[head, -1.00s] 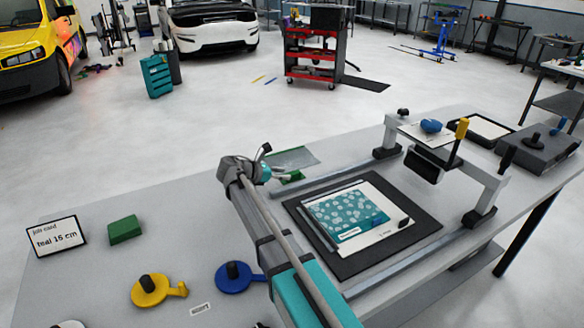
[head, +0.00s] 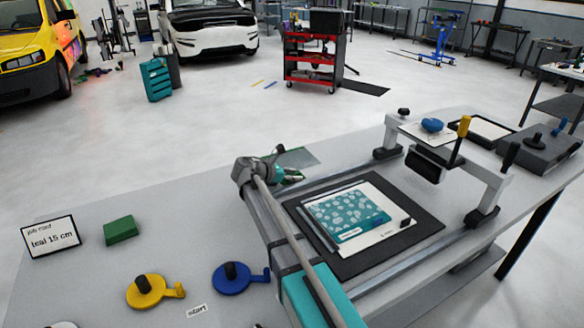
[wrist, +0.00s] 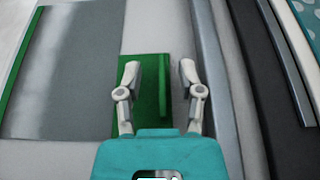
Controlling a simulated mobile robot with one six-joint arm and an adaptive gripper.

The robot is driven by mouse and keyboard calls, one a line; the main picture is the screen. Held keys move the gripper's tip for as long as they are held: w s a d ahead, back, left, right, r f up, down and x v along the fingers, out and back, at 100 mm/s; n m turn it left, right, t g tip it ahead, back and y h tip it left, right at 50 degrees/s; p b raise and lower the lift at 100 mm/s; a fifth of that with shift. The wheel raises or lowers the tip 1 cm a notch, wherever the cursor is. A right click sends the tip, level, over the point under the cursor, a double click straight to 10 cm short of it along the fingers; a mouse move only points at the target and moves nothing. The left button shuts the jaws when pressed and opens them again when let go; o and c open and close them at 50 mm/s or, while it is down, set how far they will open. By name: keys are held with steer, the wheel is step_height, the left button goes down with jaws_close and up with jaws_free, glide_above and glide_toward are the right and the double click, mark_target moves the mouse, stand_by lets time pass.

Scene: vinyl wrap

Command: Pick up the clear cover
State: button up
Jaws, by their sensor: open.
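The clear cover (head: 299,156) looks like a see-through grey sheet lying at the table's far edge in the head view. In the wrist view the cover (wrist: 70,75) is at upper left, with green along its left side. A green piece with a raised ridge (wrist: 164,90) lies to its right; I cannot tell if it joins the cover. My gripper (wrist: 158,75) is open, its two pale fingers on either side of the ridge as seen from above, with nothing held. In the head view my gripper (head: 278,165) partly hides the green piece. Its height is unclear.
A dark mat (head: 420,228) with a teal patterned sheet (head: 345,210) lies right of my arm, between metal rails. A grey gantry (head: 487,180) stands over the rails. A green block (head: 121,230), yellow tool (head: 148,291) and blue tool (head: 232,279) lie on the left.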

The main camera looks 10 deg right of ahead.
steer(key=shift+w+d+f, duration=0.15)
steer(key=shift+d+f, duration=0.05)
steer(key=shift+d, duration=0.25)
jaws_close()
stand_by(0.3)
